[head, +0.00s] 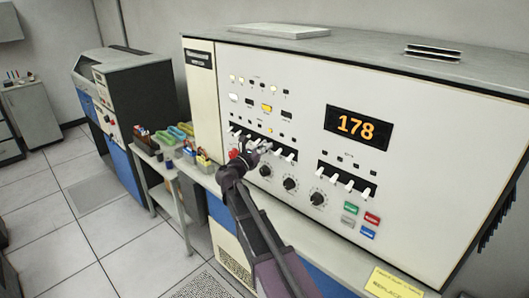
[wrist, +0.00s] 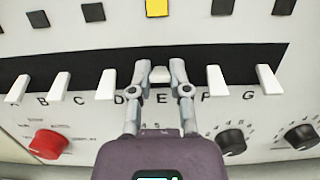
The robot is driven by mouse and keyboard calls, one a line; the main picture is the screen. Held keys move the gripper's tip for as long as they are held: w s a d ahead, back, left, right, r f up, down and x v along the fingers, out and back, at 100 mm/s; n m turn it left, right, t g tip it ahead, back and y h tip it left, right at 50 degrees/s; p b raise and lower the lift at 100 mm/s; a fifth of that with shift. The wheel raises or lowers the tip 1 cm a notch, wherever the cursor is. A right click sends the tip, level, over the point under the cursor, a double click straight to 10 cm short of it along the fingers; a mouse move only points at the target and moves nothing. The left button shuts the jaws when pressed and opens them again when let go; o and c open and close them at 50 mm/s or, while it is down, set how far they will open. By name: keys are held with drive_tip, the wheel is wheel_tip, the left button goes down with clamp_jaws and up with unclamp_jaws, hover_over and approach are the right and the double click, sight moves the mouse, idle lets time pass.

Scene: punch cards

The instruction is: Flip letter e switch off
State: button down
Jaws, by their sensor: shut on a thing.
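The row of white lever switches runs along a black strip on the panel, with letters printed below it, in the wrist view. The letter e switch (wrist: 160,74) appears to be the white lever between my fingertips; it looks shorter than its neighbours, which hang down over the strip's lower edge. My gripper (wrist: 160,72) is shut on this lever, one finger on each side.
Neighbouring levers stand close on the left (wrist: 106,84) and right (wrist: 217,80). A red knob (wrist: 49,144) and black knobs (wrist: 231,141) sit below.

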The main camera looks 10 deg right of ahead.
drive_tip(key=t+h+b, duration=0.1)
drive_tip(key=h+b, duration=0.1)
drive_tip(key=b, duration=0.1)
drive_tip(key=f+t+h+b, duration=0.1)
drive_tip(key=t+h+b, duration=0.1)
drive_tip(key=b, duration=0.2)
drive_tip(key=t+h+b, duration=0.1)
drive_tip(key=h+b, duration=0.1)
drive_tip(key=b, duration=0.2)
drive_tip(key=shift+w+d+f, duration=0.1)
drive_tip(key=shift+d+f, duration=0.05)
drive_tip(key=shift+f, duration=0.25)
drive_tip(key=shift+t, duration=0.3)
drive_tip(key=c, duration=0.6)
unclamp_jaws()
drive_tip(key=shift+r, duration=0.1)
